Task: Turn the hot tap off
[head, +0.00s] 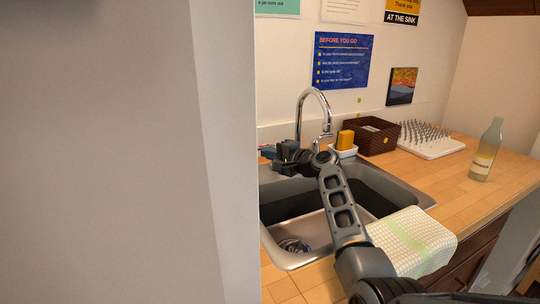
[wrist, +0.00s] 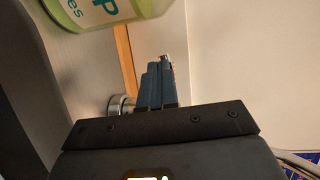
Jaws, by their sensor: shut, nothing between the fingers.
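The chrome tap spout (head: 316,104) arches up behind the sink (head: 407,192) in the head view. My gripper (head: 268,151) reaches over the back left of the sink, left of the spout, with its fingers pointing left. In the wrist view my gripper's fingers (wrist: 159,80) are together with nothing between them. A round chrome fitting (wrist: 120,105) shows just left of the fingers, partly behind my gripper; it may be the hot tap's handle. I cannot tell whether the fingers touch it. In the head view the hot tap's handle is hidden, and no running water is clear.
A green-labelled bottle (wrist: 95,10) is close above the fingers in the wrist view. An orange sponge (head: 345,139) in a white holder, a dark basket (head: 371,137), a drying rack (head: 432,149) and a bottle (head: 486,152) stand right. A wall (head: 120,150) blocks the left. A cloth (head: 412,243) hangs in front.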

